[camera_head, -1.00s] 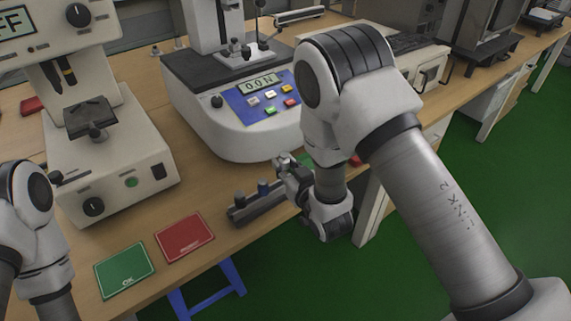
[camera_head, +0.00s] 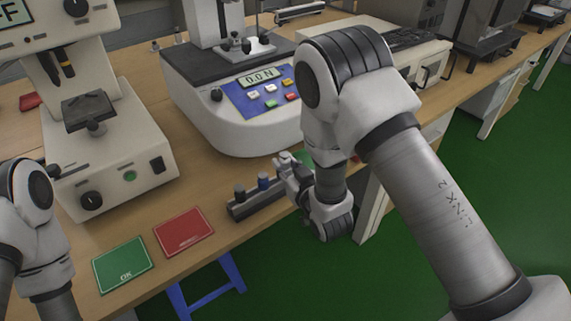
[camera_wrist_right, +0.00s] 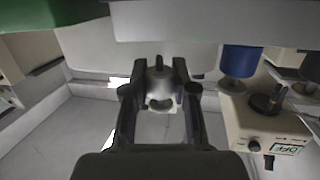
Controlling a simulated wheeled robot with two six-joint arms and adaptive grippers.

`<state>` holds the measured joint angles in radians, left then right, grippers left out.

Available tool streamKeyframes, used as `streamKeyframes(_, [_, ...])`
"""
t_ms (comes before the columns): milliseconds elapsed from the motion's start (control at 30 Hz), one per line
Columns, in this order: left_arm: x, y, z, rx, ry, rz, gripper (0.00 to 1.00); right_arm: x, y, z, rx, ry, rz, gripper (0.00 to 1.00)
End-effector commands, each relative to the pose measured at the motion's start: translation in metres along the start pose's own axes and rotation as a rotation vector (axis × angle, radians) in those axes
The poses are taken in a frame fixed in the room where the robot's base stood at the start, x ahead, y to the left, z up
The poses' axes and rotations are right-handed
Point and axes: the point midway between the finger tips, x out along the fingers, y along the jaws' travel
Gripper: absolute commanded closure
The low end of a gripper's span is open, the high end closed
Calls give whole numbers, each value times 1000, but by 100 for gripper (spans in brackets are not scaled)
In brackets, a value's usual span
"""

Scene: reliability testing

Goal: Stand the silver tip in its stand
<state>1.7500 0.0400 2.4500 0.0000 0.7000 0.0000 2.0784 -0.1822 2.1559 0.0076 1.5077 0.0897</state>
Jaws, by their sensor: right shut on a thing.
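The silver tip (camera_wrist_right: 158,88) is between the fingers of my right gripper (camera_wrist_right: 160,97) in the right wrist view. The gripper is shut on it. In the head view my right gripper (camera_head: 284,166) is small and partly behind my own wrist, beside the right end of the dark stand (camera_head: 252,207). The stand lies near the table's front edge and holds a dark tip (camera_head: 239,193) and a blue tip (camera_head: 263,182). Whether the silver tip touches the stand cannot be told. My left gripper is out of view.
A force tester (camera_head: 215,110) stands behind the stand. A microscope-like instrument (camera_head: 110,165) is at left. A green OK mat (camera_head: 123,262) and a red mat (camera_head: 183,232) lie left of the stand on the wooden table (camera_head: 215,188).

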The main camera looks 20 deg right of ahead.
Motion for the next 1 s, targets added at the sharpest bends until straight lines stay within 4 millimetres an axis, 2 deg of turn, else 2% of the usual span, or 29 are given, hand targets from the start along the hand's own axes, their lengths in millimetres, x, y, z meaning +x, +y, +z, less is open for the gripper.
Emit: streamKeyframes(1000, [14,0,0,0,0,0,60,2,0,18,0,0,0,100])
